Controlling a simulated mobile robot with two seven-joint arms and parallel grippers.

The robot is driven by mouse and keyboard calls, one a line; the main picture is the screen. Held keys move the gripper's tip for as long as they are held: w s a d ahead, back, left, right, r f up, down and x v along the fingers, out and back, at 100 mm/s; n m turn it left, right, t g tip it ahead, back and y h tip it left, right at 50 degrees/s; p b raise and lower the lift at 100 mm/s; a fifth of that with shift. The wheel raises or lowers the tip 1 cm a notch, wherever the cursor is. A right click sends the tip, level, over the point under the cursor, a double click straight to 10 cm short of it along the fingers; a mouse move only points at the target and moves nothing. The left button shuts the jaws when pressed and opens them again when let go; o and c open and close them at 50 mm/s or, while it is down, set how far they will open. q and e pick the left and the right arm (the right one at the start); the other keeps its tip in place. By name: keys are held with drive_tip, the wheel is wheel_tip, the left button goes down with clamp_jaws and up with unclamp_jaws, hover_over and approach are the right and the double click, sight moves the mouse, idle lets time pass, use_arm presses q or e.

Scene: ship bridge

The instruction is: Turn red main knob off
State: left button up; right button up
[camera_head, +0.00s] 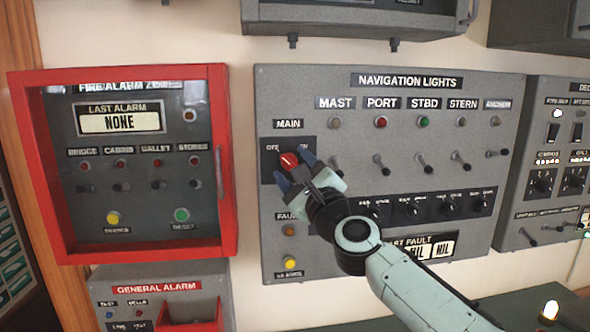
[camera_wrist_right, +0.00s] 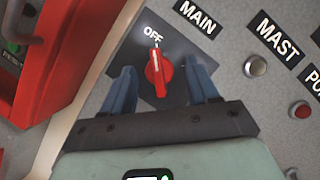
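The red main knob (camera_head: 289,161) sits on a dark plate under the MAIN label on the navigation lights panel (camera_head: 407,110). In the right wrist view the red knob (camera_wrist_right: 159,72) has its white pointer line aimed close to the OFF label. My right gripper (camera_head: 295,170) is at the knob, with its blue fingers open. In the wrist view the fingers (camera_wrist_right: 163,90) stand on either side of the knob, with a gap visible on both sides. My left gripper is not in view.
A red-framed fire alarm box (camera_head: 230,160) is left of the panel, close to my right gripper. Toggle switches (camera_head: 380,163) and several small black knobs (camera_head: 411,208) are to the right. A general alarm box (camera_head: 157,290) is below left.

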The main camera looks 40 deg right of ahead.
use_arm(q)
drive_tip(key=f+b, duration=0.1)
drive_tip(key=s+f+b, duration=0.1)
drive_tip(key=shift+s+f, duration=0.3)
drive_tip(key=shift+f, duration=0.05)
use_arm(e)
drive_tip(key=v, duration=1.3)
drive_tip(key=shift+s, duration=0.2)
drive_tip(key=shift+a, duration=0.1)
